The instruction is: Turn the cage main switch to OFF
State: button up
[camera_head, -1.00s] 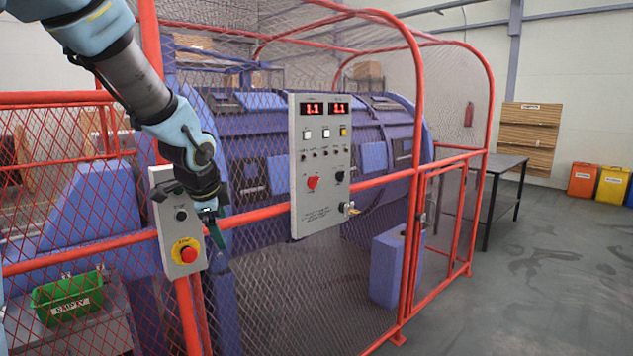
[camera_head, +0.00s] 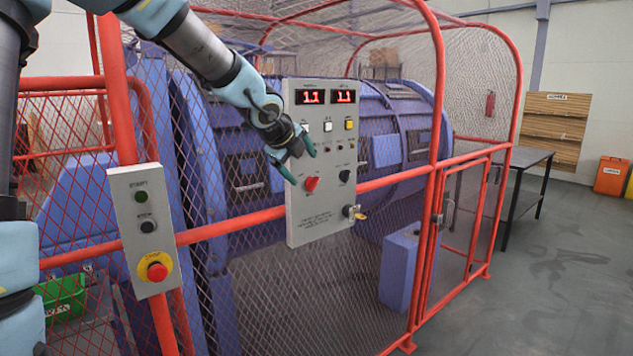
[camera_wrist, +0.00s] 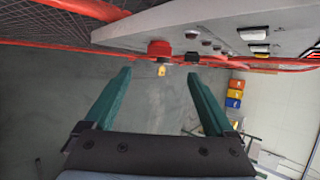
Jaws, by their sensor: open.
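The grey control panel (camera_head: 318,215) hangs on the red cage frame, with two red displays reading 1.1 and rows of buttons. A red rotary knob (camera_head: 311,184) sits at its lower left and a black knob (camera_head: 344,175) to the right of it. A key switch (camera_head: 354,212) is at the lower right edge. The labels are too small to read. My gripper (camera_head: 302,166) is open and empty, in front of the panel's left side, just above and left of the red knob. In the wrist view the red knob (camera_wrist: 159,48) shows ahead between the fingers (camera_wrist: 160,82), apart from them.
A smaller grey box (camera_head: 146,200) with a red emergency button (camera_head: 157,272) is on the left post. The red rail (camera_head: 235,222) and mesh run behind the panel. A table (camera_head: 525,160) stands at the right.

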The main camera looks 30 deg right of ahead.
aim_at(314, 184)
jog(key=b+x, duration=0.2)
jog(key=x, duration=0.8)
jog(key=shift+w+f, duration=0.1)
jog(key=shift+b, duration=0.3)
jog(key=c, duration=1.4)
